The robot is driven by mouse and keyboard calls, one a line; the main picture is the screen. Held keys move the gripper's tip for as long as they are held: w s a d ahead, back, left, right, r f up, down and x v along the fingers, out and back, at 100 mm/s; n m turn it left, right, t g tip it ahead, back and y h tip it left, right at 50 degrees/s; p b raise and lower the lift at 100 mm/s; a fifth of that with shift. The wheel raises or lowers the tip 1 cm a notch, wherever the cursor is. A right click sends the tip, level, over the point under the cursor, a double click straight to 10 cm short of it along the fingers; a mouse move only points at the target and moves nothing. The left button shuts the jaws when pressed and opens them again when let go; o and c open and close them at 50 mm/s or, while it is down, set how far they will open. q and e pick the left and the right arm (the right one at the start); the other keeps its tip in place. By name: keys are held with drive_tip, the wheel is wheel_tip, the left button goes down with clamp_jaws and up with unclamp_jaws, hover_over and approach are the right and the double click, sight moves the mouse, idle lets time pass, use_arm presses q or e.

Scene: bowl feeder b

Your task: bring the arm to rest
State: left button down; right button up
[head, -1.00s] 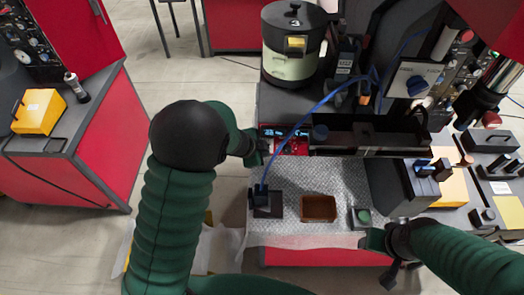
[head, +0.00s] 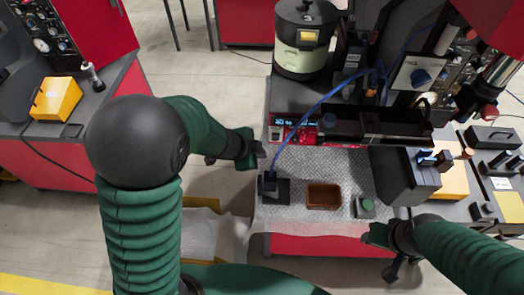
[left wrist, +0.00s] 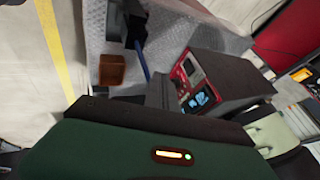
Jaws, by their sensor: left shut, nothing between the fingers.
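My left gripper (head: 258,152) is shut and empty. It hovers at the left edge of the worktable, just left of the red control box with a blue display (head: 293,130). In the left wrist view the control box (left wrist: 205,85) lies beyond the dark gripper body, and the fingertips are hard to make out. My right gripper (head: 374,236) is at the front right of the table, near a small block with a green button (head: 364,207). Whether its jaws are open is too small to tell.
A brown tray (head: 323,196) and a black stand with a blue cable (head: 270,188) sit on the silvery mat (head: 300,165). A pale-green and black bowl feeder (head: 302,40) stands behind. A yellow box (head: 56,98) rests on the left bench.

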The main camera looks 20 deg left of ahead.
use_arm(q)
drive_tip(key=s+a+n+y+b, duration=0.1)
drive_tip(key=s+a+n+y, duration=0.25)
drive_tip(key=a+n, duration=0.35)
drive_tip(key=s+d+f+n+g+b, duration=0.1)
drive_tip(key=s+d+f+n+g, duration=0.1)
drive_tip(key=s+n, duration=0.4)
drive_tip(key=s+d+g, duration=0.1)
drive_tip(key=s+d, duration=0.1)
drive_tip(key=s, duration=0.3)
drive_tip(key=shift+s+n+g+h, duration=0.3)
drive_tip(key=shift+g+h, duration=0.05)
drive_tip(key=shift+g, duration=0.05)
use_arm(e)
drive_tip(key=shift+a+x, duration=0.25)
drive_tip(key=shift+x, duration=0.9)
use_arm(q)
drive_tip(key=shift+d+f, duration=0.1)
